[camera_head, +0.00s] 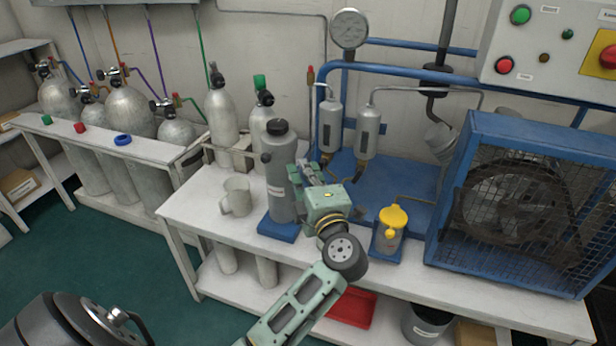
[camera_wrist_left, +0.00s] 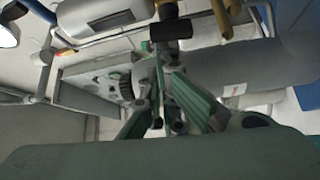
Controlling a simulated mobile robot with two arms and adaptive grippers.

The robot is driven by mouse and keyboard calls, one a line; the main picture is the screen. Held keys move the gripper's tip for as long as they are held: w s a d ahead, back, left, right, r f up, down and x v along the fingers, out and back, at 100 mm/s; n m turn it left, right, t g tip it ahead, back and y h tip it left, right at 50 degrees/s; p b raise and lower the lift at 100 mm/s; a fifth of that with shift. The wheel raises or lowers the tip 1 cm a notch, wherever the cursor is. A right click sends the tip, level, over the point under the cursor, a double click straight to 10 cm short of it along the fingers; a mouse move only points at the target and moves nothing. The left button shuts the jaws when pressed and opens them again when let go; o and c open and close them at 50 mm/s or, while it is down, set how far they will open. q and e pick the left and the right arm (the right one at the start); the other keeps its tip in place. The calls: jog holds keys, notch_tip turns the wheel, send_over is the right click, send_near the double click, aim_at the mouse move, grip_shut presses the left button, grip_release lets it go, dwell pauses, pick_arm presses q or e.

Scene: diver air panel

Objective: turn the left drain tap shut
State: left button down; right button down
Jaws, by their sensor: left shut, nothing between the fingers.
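Two grey filter cylinders hang from pipes at the back of the bench. The left cylinder (camera_head: 330,120) has small brass fittings and a tap (camera_head: 326,157) at its lower end; the tap's handle angle is too small to tell. The right cylinder (camera_head: 367,135) stands beside it. My left gripper (camera_head: 303,170) is shut and empty, in front of and below the left cylinder. It is close beside the tall grey bottle. In the left wrist view its green fingers (camera_wrist_left: 165,118) point towards a dark knob-like fitting (camera_wrist_left: 170,30); whether they touch anything is unclear. My right gripper is not visible.
The tall grey bottle (camera_head: 281,170) stands on a blue base left of my gripper, with a white mug (camera_head: 236,196) further left. A yellow-topped pot (camera_head: 391,225) and a blue caged fan (camera_head: 515,200) stand right. Blue pipes (camera_head: 420,72) run behind.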

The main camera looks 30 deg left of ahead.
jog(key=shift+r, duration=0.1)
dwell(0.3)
pick_arm(q)
jog(key=shift+d+r+m+t+p, duration=0.1)
jog(key=shift+m+t+p, duration=0.2)
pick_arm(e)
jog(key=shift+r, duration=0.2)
